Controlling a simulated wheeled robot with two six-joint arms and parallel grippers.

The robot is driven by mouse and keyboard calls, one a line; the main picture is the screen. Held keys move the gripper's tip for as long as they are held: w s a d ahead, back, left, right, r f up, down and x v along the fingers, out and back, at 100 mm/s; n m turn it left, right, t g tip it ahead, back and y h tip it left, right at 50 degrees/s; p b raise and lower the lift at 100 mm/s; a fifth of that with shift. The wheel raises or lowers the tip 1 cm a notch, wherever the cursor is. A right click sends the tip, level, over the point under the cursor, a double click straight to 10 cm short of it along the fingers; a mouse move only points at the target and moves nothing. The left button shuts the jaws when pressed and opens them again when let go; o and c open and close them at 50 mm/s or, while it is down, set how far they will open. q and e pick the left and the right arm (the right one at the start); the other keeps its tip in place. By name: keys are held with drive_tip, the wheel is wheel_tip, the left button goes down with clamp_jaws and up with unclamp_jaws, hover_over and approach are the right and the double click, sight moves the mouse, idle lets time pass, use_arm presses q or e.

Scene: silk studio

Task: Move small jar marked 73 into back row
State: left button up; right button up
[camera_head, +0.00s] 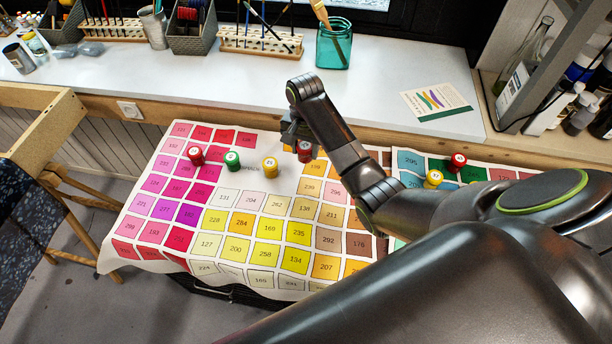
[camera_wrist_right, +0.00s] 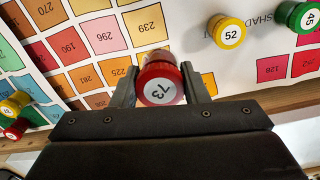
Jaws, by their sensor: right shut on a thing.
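The small jar marked 73 has a red lid and shows in the right wrist view (camera_wrist_right: 160,88) between the two fingers of my right gripper (camera_wrist_right: 158,72). In the head view the same red jar (camera_head: 305,152) shows just under my right gripper (camera_head: 298,138), over the colour chart to the right of a yellow jar. The gripper is shut on it. I cannot tell whether its base touches the chart. My left gripper is not in view.
A red jar (camera_head: 196,155), a green jar (camera_head: 232,161) and a yellow jar marked 52 (camera_wrist_right: 228,32) stand left of it on the chart (camera_head: 160,220). Right of my arm stand a yellow jar (camera_head: 433,179) and a red jar (camera_head: 457,162). A white shelf (camera_head: 230,92) runs behind.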

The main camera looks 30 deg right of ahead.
drive_tip(key=f, duration=0.2)
drive_tip(key=d+f, duration=0.1)
drive_tip(key=f, duration=0.2)
drive_tip(key=shift+s+d+f, duration=0.15)
drive_tip(key=shift+s+f, duration=0.15)
drive_tip(key=shift+f, duration=2.3)
drive_tip(key=o, duration=1)
drive_tip(key=shift+f, duration=0.15)
drive_tip(key=shift+r, duration=0.25)
wheel_tip(320, 180, up, 12)
drive_tip(key=shift+f, duration=0.1)
